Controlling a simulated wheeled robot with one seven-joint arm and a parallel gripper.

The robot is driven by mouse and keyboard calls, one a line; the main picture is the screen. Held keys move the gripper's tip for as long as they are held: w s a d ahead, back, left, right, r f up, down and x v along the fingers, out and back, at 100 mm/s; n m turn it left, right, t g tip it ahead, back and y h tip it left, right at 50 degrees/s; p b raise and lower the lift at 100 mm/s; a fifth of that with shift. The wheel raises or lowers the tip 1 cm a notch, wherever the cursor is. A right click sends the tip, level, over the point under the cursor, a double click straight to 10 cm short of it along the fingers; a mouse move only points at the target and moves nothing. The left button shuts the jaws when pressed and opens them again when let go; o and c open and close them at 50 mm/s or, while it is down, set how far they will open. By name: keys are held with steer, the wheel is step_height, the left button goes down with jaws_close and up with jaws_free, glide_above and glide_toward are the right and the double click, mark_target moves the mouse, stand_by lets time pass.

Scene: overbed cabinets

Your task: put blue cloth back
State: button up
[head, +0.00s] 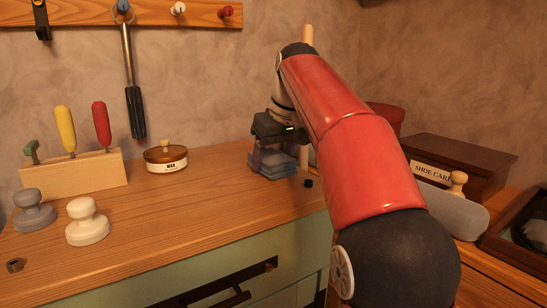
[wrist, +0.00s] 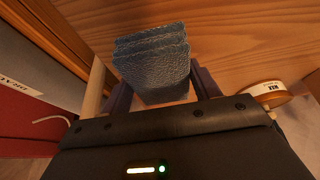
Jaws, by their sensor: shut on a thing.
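The blue cloth (head: 273,163) is a small folded stack in the head view, low over the wooden counter near its right end. In the wrist view the blue cloth (wrist: 152,65) sits between the two dark fingers. My gripper (head: 273,148) points down and is shut on the cloth; it also shows in the wrist view (wrist: 158,88). I cannot tell whether the cloth touches the counter. My red arm hides part of the scene to the right.
A wax tin (head: 166,158) stands left of the cloth on the counter (head: 200,200). A small black piece (head: 308,183) lies just right of the cloth. White (head: 87,222) and grey (head: 34,211) knobbed tools stand at left. A SHOE CARE box (head: 455,165) is at right.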

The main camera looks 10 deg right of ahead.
mark_target(283, 159)
steer(key=shift+f, duration=0.3)
steer(key=o, duration=0.9)
steer(key=shift+r, duration=0.1)
steer(key=shift+b, duration=0.3)
steer(key=p+v, duration=0.1)
steer(key=v, duration=0.1)
steer(key=p+v, duration=0.1)
steer(key=v, duration=0.2)
steer(key=p+v, duration=0.1)
steer(key=v, duration=0.1)
steer(key=shift+w+d+r, duration=0.2)
steer(key=shift+d+r, duration=0.15)
steer(key=shift+r, duration=0.1)
